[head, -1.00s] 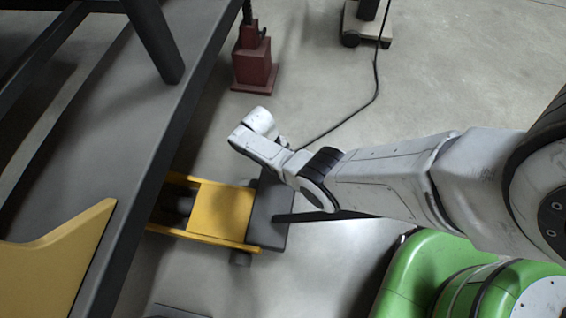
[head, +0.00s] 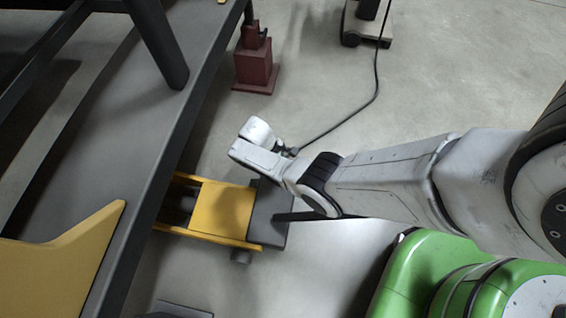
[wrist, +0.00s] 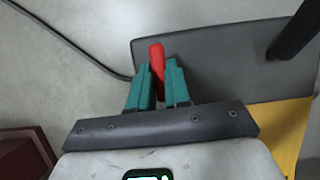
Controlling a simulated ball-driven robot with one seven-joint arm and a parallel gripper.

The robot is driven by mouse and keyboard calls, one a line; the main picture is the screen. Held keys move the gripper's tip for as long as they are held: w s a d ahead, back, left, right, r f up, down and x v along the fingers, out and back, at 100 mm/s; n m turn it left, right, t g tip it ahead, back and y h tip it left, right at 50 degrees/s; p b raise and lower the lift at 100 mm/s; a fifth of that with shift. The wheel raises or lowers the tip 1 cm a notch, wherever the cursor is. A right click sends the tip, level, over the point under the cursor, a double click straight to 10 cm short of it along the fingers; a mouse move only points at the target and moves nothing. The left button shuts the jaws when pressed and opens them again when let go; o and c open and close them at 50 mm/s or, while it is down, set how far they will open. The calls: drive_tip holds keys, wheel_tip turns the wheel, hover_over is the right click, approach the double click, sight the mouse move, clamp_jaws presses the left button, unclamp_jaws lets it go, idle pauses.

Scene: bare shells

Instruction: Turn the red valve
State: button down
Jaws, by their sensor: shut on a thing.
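The red valve (wrist: 157,56) shows in the wrist view as a short red bar with a rounded end. The teal fingers of my gripper (wrist: 160,68) are shut on it, one on each side. In the head view my white wrist (head: 262,148) is above the floor beside the yellow and dark grey equipment, and the valve is not visible there.
Yellow equipment (head: 222,210) with a dark grey plate (head: 270,205) lies below my wrist. A dark frame (head: 165,150) runs along the left. A dark red block (head: 255,68) stands further back. A black cable (head: 350,118) crosses the floor. Open floor (head: 460,80) lies at upper right.

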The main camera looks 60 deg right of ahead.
drive_tip(key=shift+s+f, duration=0.1)
drive_tip(key=shift+f, duration=0.05)
drive_tip(key=c, duration=1.1)
unclamp_jaws()
drive_tip(key=p+v, duration=0.5)
drive_tip(key=v, duration=0.6)
drive_tip(key=shift+f+p, duration=0.1)
drive_tip(key=shift+p, duration=0.2)
